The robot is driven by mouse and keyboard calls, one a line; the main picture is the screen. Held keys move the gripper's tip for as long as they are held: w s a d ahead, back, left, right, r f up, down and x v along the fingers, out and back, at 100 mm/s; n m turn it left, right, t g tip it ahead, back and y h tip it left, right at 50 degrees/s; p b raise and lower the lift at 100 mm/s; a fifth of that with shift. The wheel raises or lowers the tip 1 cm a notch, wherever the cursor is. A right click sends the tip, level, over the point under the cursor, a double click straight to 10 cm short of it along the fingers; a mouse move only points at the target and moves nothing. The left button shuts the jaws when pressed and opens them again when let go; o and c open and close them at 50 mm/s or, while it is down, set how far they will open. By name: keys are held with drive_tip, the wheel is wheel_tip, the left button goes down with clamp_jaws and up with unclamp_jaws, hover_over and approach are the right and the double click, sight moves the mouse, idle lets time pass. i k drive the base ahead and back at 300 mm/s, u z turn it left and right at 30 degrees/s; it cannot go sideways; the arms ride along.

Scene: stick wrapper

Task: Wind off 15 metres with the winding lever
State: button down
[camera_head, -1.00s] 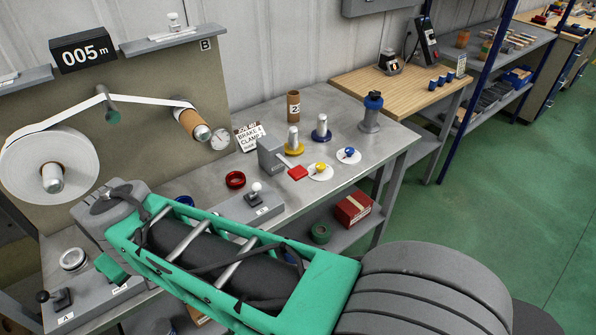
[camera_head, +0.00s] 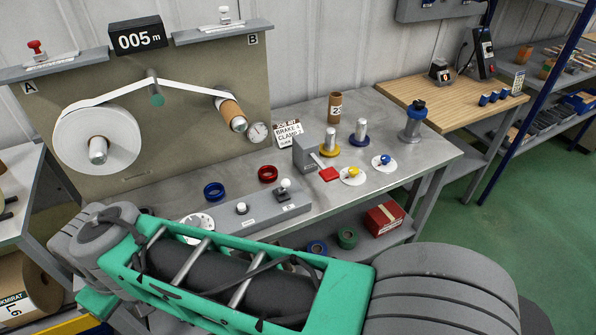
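The length counter (camera_head: 137,36) on top of the panel reads 005 m. A white roll (camera_head: 97,140) hangs on the panel's left, and its strip runs over a small guide roller (camera_head: 157,100) to a brown core (camera_head: 232,113) on the right. A lever with a white ball knob (camera_head: 285,184) stands on the right part of a grey control box (camera_head: 262,212). A white round knob (camera_head: 241,208) is beside it. My gripper's fingers do not show.
Blue (camera_head: 214,191) and red (camera_head: 267,173) rings lie on the metal bench. A card reading brake and clamp (camera_head: 288,134), a grey block with a red handle (camera_head: 328,174), and blue and yellow spindles stand farther right. A red box (camera_head: 384,217) is on the shelf below.

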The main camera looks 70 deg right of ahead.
sight(328, 174)
drive_tip(key=u, duration=1.05)
drive_tip(key=k, duration=1.15)
drive_tip(key=z, duration=1.25)
